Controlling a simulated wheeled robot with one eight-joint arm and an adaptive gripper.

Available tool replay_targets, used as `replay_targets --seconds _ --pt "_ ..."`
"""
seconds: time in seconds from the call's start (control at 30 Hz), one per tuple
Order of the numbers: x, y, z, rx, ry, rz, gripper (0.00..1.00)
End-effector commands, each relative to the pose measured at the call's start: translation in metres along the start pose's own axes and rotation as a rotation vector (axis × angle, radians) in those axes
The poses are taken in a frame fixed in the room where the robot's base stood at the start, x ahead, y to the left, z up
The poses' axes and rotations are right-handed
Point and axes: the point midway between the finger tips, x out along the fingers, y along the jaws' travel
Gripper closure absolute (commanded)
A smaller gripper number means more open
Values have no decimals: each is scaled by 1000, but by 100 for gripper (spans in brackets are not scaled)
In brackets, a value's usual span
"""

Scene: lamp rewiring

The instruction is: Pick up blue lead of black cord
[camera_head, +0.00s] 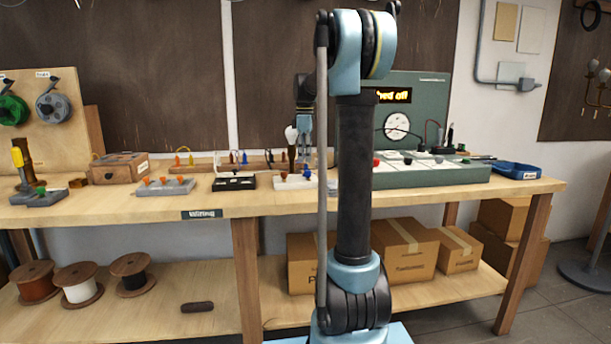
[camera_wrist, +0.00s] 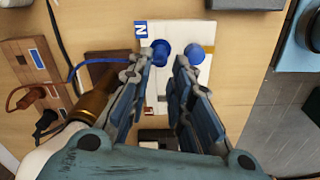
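A blue lead (camera_wrist: 95,66) shows in the wrist view, left of my gripper. It runs from a dark cord (camera_wrist: 57,35) toward a white terminal block (camera_wrist: 178,30) marked N. Two blue knobs (camera_wrist: 193,54) stand on the block, close to my fingertips. My gripper (camera_wrist: 166,63) is open, its fingers apart on either side of a visible gap, with no lead seen between them. In the head view my gripper (camera_head: 304,130) points down above the back of the bench, over the white block (camera_head: 290,183). The lead's tip is unclear.
A brass cylinder (camera_wrist: 93,100) lies beside my left finger. A brown board (camera_wrist: 35,90) with plugs is at the left. In the head view, a black block (camera_head: 234,183), a grey block (camera_head: 165,187) and a green test console (camera_head: 430,177) flank the area.

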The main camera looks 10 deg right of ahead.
Motion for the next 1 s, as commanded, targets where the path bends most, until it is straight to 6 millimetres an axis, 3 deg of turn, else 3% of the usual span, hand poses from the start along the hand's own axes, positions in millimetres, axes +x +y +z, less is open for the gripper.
replay_targets --seconds 0.43,0.77,0.87,1.0 --pt "46 2 4 1 0 0 80" --pt "53 2 4 0 0 0 80" --pt "53 2 4 0 0 0 99" --pt "53 2 4 0 0 0 100"
